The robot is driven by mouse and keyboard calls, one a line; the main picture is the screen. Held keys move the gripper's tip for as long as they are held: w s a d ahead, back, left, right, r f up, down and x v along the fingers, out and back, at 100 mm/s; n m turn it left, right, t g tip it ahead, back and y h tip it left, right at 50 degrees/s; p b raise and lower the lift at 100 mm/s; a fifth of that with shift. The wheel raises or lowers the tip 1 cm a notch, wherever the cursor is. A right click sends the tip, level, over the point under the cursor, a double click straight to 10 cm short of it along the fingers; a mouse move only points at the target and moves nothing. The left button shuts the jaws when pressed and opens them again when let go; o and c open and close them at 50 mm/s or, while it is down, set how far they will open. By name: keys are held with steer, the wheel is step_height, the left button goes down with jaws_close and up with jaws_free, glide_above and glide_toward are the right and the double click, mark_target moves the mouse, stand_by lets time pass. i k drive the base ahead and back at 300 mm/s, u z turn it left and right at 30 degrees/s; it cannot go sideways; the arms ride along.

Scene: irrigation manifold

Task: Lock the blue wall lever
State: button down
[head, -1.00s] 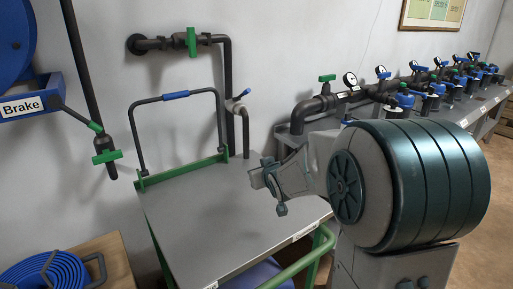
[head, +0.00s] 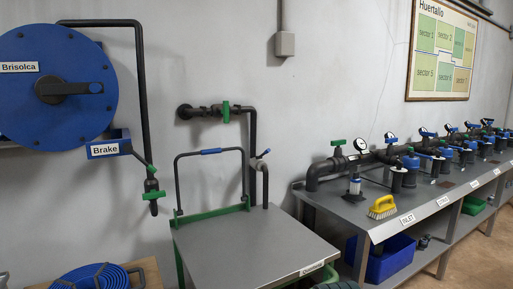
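A small lever (head: 263,154) with a pale handle and a bit of blue sits on the dark wall pipe (head: 254,135), just right of the cart's upright handle. It tilts up to the right; it is too small to tell whether it is locked. A green-handled valve (head: 225,111) is higher on the same pipe. The blue reel (head: 90,105) on the wall has a dark crank with a blue knob. Below it is a blue bracket labelled Brake (head: 106,149). My gripper is out of view.
A grey-topped cart (head: 245,245) with a blue-gripped handle stands before the lever. At right, a long metal bench (head: 345,205) carries pipes, gauges, filters and a yellow brush (head: 382,207). A blue crate (head: 390,262) is below. A coiled blue hose (head: 95,277) lies at lower left.

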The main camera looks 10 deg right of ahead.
mark_target(268, 150)
steer(key=k, duration=0.85)
steer(key=z, duration=0.95)
steer(key=i, duration=1.2)
steer(key=u, duration=0.65)
steer(key=i, duration=0.55)
steer(key=u, duration=0.65)
